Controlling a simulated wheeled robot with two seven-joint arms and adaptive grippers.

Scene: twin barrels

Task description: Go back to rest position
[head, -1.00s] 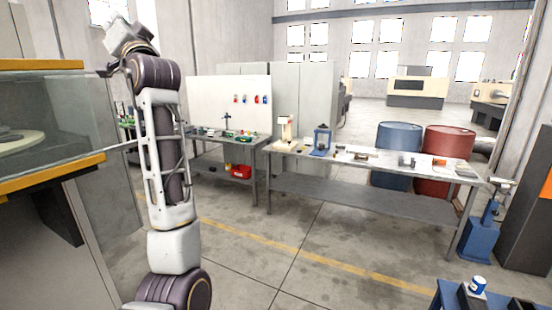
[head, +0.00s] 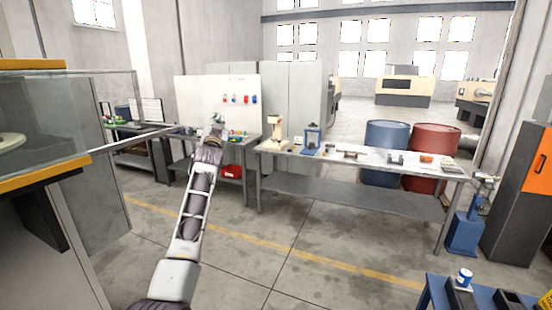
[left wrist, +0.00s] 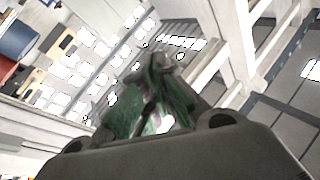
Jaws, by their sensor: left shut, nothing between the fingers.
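My left arm rises from the bottom of the head view, and its gripper (head: 216,122) is small at the far end, in front of the workbench and white board. The gripper is shut and empty. In the left wrist view its fingers (left wrist: 152,105) show blurred and greenish, close together, with the hall tilted behind them. My right gripper is in neither view.
A glass-sided machine with yellow edges (head: 62,176) stands close at the left. A long table (head: 350,197) stands ahead, with a blue barrel (head: 384,150) and a red barrel (head: 432,150) behind. A blue stand (head: 432,297) is at bottom right. Open floor lies between.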

